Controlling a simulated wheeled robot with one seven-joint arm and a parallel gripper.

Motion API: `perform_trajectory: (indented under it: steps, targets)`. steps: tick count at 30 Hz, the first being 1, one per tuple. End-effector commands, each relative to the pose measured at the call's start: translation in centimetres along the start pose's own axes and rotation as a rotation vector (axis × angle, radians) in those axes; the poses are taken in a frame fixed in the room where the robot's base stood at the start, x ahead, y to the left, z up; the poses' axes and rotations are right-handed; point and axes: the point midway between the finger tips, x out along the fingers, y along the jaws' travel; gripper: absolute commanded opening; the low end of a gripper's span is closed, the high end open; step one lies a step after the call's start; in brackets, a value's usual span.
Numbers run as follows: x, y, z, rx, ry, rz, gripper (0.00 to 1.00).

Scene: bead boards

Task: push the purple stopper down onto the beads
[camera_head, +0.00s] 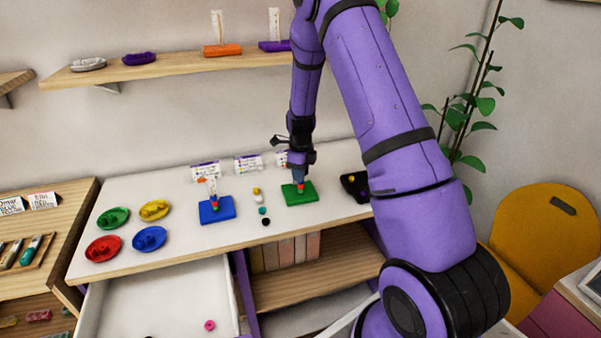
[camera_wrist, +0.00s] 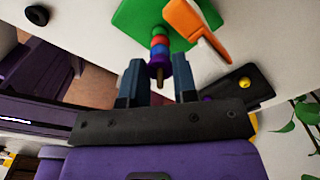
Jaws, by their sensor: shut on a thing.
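The green board (camera_head: 293,198) lies on the white table with an upright peg carrying coloured beads (camera_head: 300,187). The purple stopper (camera_wrist: 158,62) is around the peg, close against the beads; I cannot tell if a gap is left. The bare peg end sticks out past it. My gripper (camera_head: 299,176) is over the board, its fingers on either side of the stopper and shut on it. The stopper is hidden in the head view.
A blue board (camera_head: 226,212) with its own peg stands to the left. Loose beads (camera_head: 262,210) lie between the boards. A dark tray (camera_head: 352,187) is right of the green board. Coloured dishes (camera_head: 113,217) sit at the left.

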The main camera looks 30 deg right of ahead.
Motion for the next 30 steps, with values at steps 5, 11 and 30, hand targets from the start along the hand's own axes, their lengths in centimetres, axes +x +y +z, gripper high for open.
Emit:
perform_trajectory:
  steps: [5, 11, 30]
  targets:
    - [0.0, 0.0, 0.0, 0.000, 0.000, 0.000, 0.31]
    - [0.0, 0.0, 0.0, 0.000, 0.000, 0.000, 0.56]
    - [-6.6, 0.0, 0.1, -0.001, -0.002, -0.004, 0.56]
